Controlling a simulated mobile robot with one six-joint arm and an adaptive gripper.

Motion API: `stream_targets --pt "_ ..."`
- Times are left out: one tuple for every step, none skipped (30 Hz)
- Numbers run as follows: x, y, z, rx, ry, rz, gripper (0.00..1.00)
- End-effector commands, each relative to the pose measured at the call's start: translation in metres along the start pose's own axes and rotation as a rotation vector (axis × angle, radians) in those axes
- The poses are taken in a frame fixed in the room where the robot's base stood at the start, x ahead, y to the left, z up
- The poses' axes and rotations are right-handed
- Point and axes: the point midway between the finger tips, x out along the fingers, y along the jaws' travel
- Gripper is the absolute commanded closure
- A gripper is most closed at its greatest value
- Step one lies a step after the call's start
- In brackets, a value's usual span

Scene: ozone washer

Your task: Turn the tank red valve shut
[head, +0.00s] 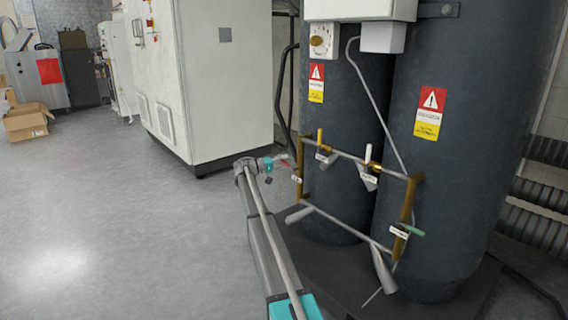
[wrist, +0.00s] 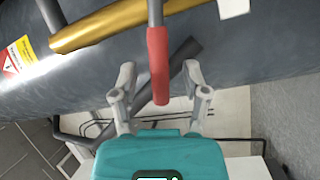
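The red valve handle (wrist: 158,65) shows in the wrist view as a red-sleeved lever hanging from a grey stem beside a brass pipe (wrist: 115,25). My gripper (wrist: 160,76) is open, with one grey finger on each side of the red handle. Gaps show between the handle and both fingers, and nothing is held. In the head view my gripper (head: 283,166) is at the left end of the valve piping, by the left brass pipe (head: 299,172) on the dark tank (head: 340,215). The red handle is small and partly hidden there.
Other levers on the piping are yellow (head: 320,138), white (head: 368,153) and green (head: 412,230). A second dark tank (head: 465,190) stands at right. A white cabinet (head: 230,80) is behind my arm. The floor (head: 110,220) at left is clear.

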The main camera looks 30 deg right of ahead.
Motion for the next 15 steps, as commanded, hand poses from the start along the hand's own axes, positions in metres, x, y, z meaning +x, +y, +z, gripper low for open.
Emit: stream_targets --pt "-0.001 0.0 0.0 0.0 0.001 0.0 0.4" --pt "-0.001 0.0 0.0 0.0 0.001 0.0 0.4" --pt "-0.001 0.0 -0.001 0.0 0.002 0.0 0.4" --pt "-0.001 0.0 -0.001 0.0 0.002 0.0 0.4" --pt "-0.002 0.0 -0.001 0.0 0.002 0.0 0.44" --pt "-0.002 0.0 0.0 0.0 0.002 0.0 0.51" --pt "-0.002 0.001 0.0 0.0 0.002 -0.001 0.57" --pt "-0.002 0.001 0.001 0.0 0.002 -0.003 0.62" --pt "-0.003 0.002 0.002 -0.001 0.001 -0.007 0.7" --pt "-0.004 0.002 0.004 -0.002 0.001 -0.012 0.75" --pt "-0.004 0.003 0.006 -0.003 0.0 -0.017 0.81" --pt "-0.006 0.004 0.01 -0.005 -0.002 -0.028 0.88" --pt "-0.007 0.005 0.014 -0.007 -0.004 -0.039 0.94" --pt "-0.009 0.006 0.019 -0.009 -0.006 -0.051 0.99" --pt "-0.012 0.008 0.026 -0.013 -0.009 -0.072 1.0"
